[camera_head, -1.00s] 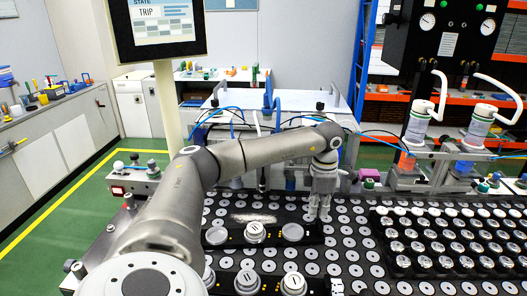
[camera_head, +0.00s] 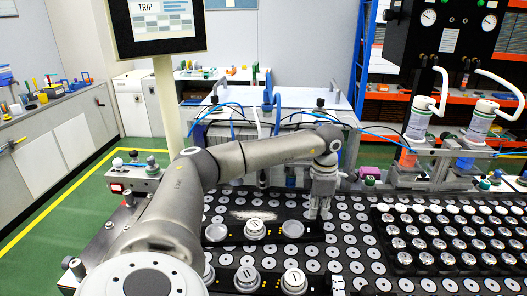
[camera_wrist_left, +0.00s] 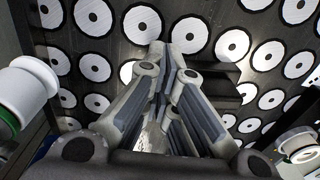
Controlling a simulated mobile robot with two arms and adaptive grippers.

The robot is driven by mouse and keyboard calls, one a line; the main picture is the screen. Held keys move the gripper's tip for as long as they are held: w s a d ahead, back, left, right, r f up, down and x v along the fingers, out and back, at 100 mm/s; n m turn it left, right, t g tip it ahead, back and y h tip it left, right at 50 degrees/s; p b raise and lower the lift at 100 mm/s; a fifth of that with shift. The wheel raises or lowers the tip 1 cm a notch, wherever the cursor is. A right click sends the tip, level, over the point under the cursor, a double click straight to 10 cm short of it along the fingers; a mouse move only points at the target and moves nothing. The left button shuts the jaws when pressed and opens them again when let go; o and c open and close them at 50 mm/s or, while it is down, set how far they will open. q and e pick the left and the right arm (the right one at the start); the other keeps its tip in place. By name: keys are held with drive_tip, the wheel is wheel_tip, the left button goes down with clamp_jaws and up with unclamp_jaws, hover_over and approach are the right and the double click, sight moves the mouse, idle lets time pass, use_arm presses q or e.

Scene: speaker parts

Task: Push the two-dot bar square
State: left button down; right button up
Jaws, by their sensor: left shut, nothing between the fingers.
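A dark bar (camera_head: 274,238) with three round silver caps lies on the disc-covered table in the head view. Another dark bar with similar caps (camera_head: 247,279) lies nearer to me, partly hidden by my arm. I cannot tell from the dots which is the two-dot bar. My left gripper (camera_head: 318,216) points down at the right end of the farther bar; contact is unclear. Its fingers are shut and empty. In the left wrist view the fingers (camera_wrist_left: 168,62) reach down close to the table, with a dark edge to their right. My right gripper is not in view.
A dark tray (camera_head: 385,262) with rows of silver caps stands on the right. White-topped bottles (camera_head: 418,120) stand behind it. A screen on a post (camera_head: 165,90) rises at the left. The table between the bars and the tray is covered with flat white discs.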

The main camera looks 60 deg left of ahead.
sight(321, 222)
use_arm(q)
drive_tip(key=shift+s+d, duration=0.95)
drive_tip(key=shift+d, duration=0.2)
drive_tip(key=shift+s+d, duration=0.9)
drive_tip(key=shift+d, duration=0.25)
idle(0.7)
drive_tip(key=shift+p, duration=0.3)
drive_tip(key=shift+w+a+r+p, duration=0.2)
drive_tip(key=shift+r+p, duration=0.45)
drive_tip(key=shift+r, duration=0.35)
drive_tip(key=shift+w+a+r+p, duration=0.2)
drive_tip(key=shift+r+p, duration=0.45)
drive_tip(key=shift+r, duration=0.35)
drive_tip(key=shift+w+a+r+p, duration=0.1)
drive_tip(key=shift+a+r+p, duration=0.1)
drive_tip(key=shift+r+p, duration=0.65)
drive_tip(key=shift+r, duration=0.15)
